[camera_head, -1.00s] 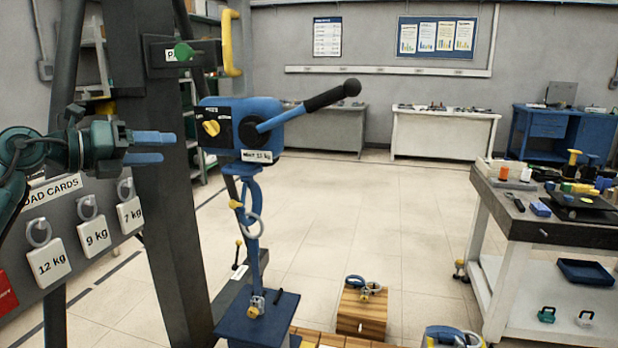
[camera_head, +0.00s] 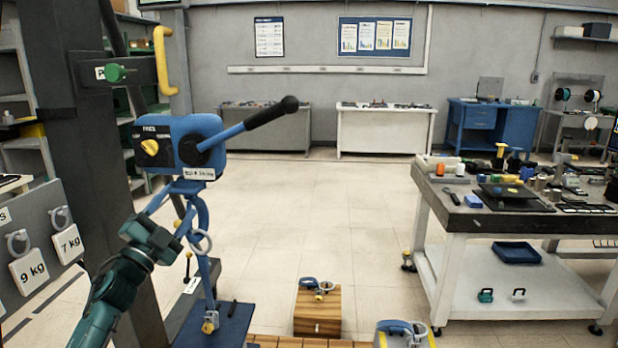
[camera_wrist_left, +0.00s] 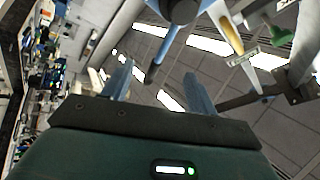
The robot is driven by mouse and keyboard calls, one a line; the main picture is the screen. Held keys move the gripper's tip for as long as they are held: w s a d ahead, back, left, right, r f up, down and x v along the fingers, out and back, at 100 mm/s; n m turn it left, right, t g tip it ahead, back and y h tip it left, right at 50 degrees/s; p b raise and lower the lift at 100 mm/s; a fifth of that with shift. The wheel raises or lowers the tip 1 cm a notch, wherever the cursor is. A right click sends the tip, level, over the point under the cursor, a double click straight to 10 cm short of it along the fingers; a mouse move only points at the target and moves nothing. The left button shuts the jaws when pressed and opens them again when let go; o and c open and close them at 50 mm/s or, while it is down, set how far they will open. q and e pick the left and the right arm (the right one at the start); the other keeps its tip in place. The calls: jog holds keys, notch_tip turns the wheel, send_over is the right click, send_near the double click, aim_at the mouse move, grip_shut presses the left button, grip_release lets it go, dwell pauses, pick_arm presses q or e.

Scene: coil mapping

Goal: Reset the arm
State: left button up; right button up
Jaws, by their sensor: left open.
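My left arm comes up from the lower left in the head view, with its dark green wrist below a blue hoist unit (camera_head: 180,140). My left gripper (camera_head: 174,210) points up toward the underside of that unit and partly overlaps its blue stand. In the left wrist view the two blue fingers (camera_wrist_left: 158,85) stand wide apart with nothing between them in their grasp. The hoist has a yellow knob (camera_head: 150,147) and a blue lever with a black grip (camera_head: 270,112), angled up to the right. I cannot tell whether the fingers touch the stand. My right gripper is out of view.
A dark post (camera_head: 85,160) and a card board with 9 kg (camera_head: 28,272) and 7 kg (camera_head: 67,244) cards stand at the left. A wooden block (camera_head: 317,312) sits on the floor. A cluttered workbench (camera_head: 450,215) is at the right. The middle floor is clear.

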pick_arm(q)
jog(key=w+a+f+n+g+y, duration=0.35)
jog(key=a+f+n+y, duration=0.55)
jog(key=n, duration=0.5)
jog(key=s+d+f+m+g+h, duration=0.1)
jog(key=s+d+f+g, duration=0.1)
jog(key=s+d+f, duration=0.5)
jog(key=s+d+f+g+h, duration=0.1)
jog(key=s+d+f+g, duration=0.15)
jog(key=s+f, duration=0.45)
jog(key=s+d+f+g+h, duration=0.1)
jog(key=s+d+f, duration=0.3)
jog(key=s, duration=0.4)
jog(key=s+d+f+g+h, duration=0.1)
jog(key=s+d+f, duration=0.3)
jog(key=s, duration=0.5)
jog(key=s+d+f+g+h, duration=0.1)
jog(key=s+d+f, duration=0.3)
jog(key=s, duration=0.5)
jog(key=shift+s+d+f+n, duration=0.25)
jog(key=shift+d+f+n, duration=0.05)
jog(key=shift+d, duration=0.2)
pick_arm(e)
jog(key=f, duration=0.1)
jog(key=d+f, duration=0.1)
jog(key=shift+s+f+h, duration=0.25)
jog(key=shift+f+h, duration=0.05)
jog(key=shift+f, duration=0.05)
